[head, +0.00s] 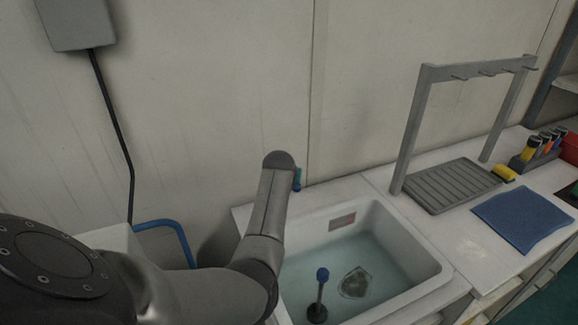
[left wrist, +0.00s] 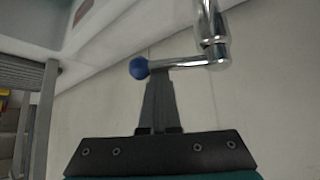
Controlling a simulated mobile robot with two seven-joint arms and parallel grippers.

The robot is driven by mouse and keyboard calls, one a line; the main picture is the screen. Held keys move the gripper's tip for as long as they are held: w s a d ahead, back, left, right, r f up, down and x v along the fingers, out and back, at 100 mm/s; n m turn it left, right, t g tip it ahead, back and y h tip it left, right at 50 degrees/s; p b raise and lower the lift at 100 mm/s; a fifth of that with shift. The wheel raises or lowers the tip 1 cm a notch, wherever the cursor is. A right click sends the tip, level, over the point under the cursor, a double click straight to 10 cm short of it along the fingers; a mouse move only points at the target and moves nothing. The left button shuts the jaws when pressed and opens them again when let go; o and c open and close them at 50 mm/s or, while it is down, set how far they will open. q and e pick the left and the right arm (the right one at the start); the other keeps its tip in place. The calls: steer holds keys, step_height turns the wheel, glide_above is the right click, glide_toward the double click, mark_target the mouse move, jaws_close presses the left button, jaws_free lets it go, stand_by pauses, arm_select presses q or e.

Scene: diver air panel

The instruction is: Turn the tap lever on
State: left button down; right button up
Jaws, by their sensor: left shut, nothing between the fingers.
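The chrome tap (left wrist: 212,25) shows in the left wrist view, at the top right. Its lever (left wrist: 185,65) is a thin chrome bar running left to a blue ball end (left wrist: 139,68). My left gripper (left wrist: 158,82) is shut and empty, its fingertips at the lever close to the ball. I cannot tell whether they touch it. In the head view my left arm hides the tap and lever, and most of the gripper.
The sink (head: 440,268) holds water, with a blue-knobbed stem (head: 322,275) standing in it. To its right are a grey drainer (head: 450,187), a rack frame (head: 408,130) and a blue cloth (head: 523,217). A wall rises behind; a blue pipe (head: 180,236) is at left.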

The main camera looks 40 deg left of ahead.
arm_select(q)
steer(key=shift+s+d+f+m+t+h+p, duration=0.1)
steer(key=shift+s+d+m+t+h+p, duration=0.1)
steer(key=shift+s+m+h+p, duration=0.7)
steer(key=shift+s+d+r+m+t+h+p, duration=0.15)
steer(key=shift+s+m+h+p, duration=0.55)
steer(key=shift+m, duration=0.75)
steer(key=shift+s+d+f+m+t+h+p, duration=0.2)
steer(key=shift+s+m+h+p, duration=0.3)
steer(key=shift+s+m+h, duration=0.55)
steer(key=shift+s, duration=0.1)
steer(key=shift+s+a+r, duration=0.1)
steer(key=shift+r, duration=0.1)
steer(key=d+p+v, duration=0.1)
steer(key=v, duration=1.4)
steer(key=shift+a, duration=0.25)
